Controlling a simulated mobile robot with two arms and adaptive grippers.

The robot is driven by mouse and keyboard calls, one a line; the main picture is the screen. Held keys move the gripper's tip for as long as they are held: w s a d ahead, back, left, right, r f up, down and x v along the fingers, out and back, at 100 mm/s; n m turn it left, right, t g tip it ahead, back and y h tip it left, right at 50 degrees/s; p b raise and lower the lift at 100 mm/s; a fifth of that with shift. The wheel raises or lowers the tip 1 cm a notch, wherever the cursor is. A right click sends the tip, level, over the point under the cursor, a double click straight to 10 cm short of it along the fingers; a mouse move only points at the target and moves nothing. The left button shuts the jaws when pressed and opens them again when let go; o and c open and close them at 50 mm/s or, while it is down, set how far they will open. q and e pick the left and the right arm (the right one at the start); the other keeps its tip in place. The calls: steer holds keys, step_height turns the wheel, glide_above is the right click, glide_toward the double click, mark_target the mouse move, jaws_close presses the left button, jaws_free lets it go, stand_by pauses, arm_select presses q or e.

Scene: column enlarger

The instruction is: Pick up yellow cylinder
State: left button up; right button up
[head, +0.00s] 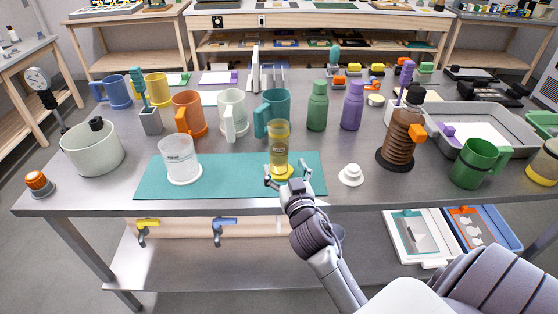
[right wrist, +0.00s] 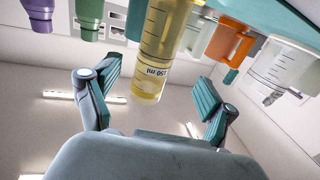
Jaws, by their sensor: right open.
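The yellow cylinder (head: 279,146) is a clear graduated measuring cylinder with a yellow tint and a yellow foot. It stands upright near the front of the teal mat (head: 220,176), right of its middle. My right gripper (head: 288,177) is open at the cylinder's near side, low by its foot. My left gripper is not in view.
A clear beaker (head: 178,158) stands left on the mat. A teal mug (head: 272,112) is close behind the cylinder, with a green bottle (head: 317,106) and purple bottle (head: 352,106) behind right. A small white knobbed piece (head: 351,174) sits to the right.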

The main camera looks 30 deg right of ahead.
mark_target(281, 153)
steer(key=x, duration=0.3)
steer(key=shift+w+r+p, duration=0.15)
steer(key=shift+w+p, duration=0.1)
steer(key=shift+p, duration=0.1)
steer(key=x, duration=0.2)
steer(key=p+x, duration=0.1)
steer(key=x, duration=0.1)
steer(key=shift+w+d, duration=0.25)
steer(key=shift+d, duration=0.25)
steer(key=shift+s+r, duration=0.1)
steer(key=shift+c, duration=1)
jaws_close()
